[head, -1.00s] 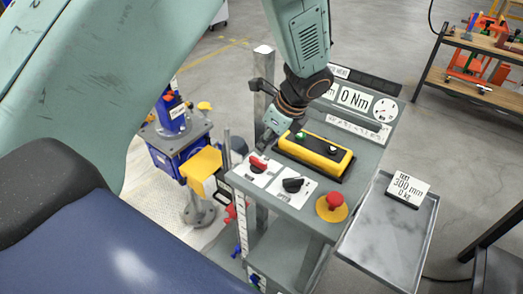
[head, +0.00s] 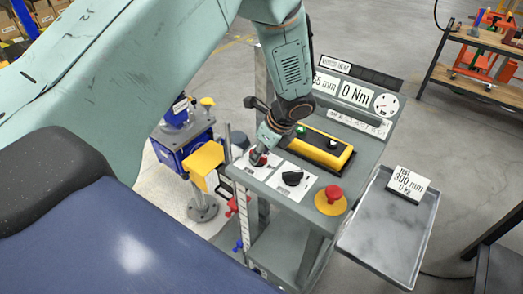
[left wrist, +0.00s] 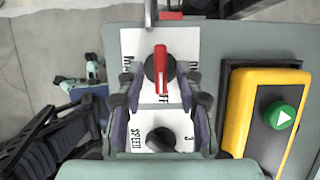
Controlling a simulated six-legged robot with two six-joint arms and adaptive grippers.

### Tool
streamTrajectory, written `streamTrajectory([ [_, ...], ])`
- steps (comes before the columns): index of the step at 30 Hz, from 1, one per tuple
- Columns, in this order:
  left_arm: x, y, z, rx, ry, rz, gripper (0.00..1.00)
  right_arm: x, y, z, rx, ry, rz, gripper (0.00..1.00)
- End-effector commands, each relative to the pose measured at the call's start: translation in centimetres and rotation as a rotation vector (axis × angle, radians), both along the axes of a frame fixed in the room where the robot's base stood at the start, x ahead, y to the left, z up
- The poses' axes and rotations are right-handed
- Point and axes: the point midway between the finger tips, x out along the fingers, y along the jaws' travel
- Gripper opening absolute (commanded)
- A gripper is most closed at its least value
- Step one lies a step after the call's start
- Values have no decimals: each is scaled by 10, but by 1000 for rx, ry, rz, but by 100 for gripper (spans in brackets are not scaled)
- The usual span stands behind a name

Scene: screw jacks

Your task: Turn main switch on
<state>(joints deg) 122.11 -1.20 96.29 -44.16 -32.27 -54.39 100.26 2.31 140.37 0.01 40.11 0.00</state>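The main switch, a rotary switch with a red handle (left wrist: 161,68) on a white plate, is at the left of the grey console top; its red part also shows in the head view (head: 259,159), partly hidden by my gripper. In the left wrist view the handle lies nearly upright in the picture, near the letters "FF" on the plate. My left gripper (head: 262,148) is over the switch, pointing down. In the left wrist view its fingers (left wrist: 160,100) are apart, one on each side of the switch, with gaps to the handle. My right gripper is not in view.
The black speed knob (head: 292,178) is beside the main switch. A yellow button box (head: 325,150) with a green button and a red emergency button (head: 333,194) are close by. A grey tray (head: 385,235) adjoins the console. A blue jack (head: 182,140) stands to the left.

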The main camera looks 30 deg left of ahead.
Motion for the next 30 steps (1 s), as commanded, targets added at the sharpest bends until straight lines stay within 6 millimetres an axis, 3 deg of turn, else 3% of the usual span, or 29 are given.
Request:
streamTrajectory([
  [12, 0, 0, 0, -1, 1, 1, 0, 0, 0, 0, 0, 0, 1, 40],
  [30, 2, 0, 1, 0, -3, 81, 0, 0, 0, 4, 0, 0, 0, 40],
])
